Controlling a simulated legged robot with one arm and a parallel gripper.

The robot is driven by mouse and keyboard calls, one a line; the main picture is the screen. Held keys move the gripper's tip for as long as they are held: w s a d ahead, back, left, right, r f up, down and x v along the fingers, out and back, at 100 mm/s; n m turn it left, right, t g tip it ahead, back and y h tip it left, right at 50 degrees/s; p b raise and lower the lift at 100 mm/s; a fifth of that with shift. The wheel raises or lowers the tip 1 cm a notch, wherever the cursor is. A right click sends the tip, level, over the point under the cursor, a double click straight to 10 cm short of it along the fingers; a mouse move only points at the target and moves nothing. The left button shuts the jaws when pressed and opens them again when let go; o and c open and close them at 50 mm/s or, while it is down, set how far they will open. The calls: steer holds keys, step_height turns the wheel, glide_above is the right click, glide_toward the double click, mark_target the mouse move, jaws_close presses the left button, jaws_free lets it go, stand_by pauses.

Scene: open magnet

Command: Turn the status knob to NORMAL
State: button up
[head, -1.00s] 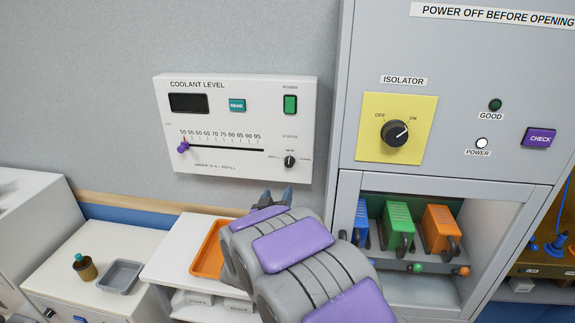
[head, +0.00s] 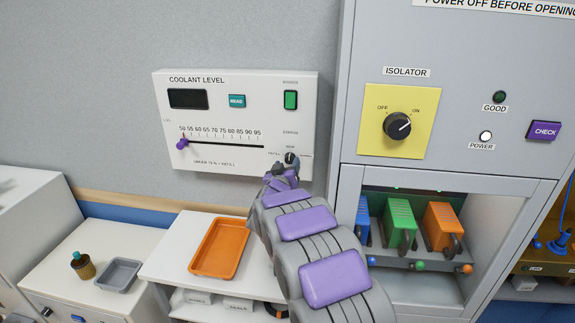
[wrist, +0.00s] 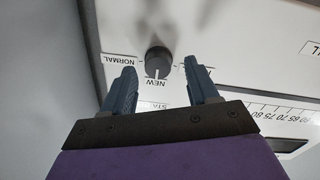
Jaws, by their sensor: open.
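The status knob (head: 290,158) is a small dark dial at the lower right of the white coolant level panel (head: 220,172). In the wrist view, the knob (wrist: 158,61) shows a white pointer line aimed at the NEW label (wrist: 156,83). The NORMAL label (wrist: 119,60) is to its left there, and the label on the right is partly hidden by a finger. My gripper (wrist: 159,70) is open, with one finger to each side of the knob's lower part in the wrist view. In the head view my gripper (head: 285,172) is just below the knob.
The panel also has a purple slider (head: 183,144), a teal READ button (head: 237,101) and a green power switch (head: 290,100). A grey cabinet with the isolator knob (head: 398,126) stands right. An orange tray (head: 219,247) lies on a white stand below.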

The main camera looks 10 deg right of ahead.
steer(key=shift+x, duration=0.95)
steer(key=shift+r, duration=0.1)
steer(key=c, duration=1)
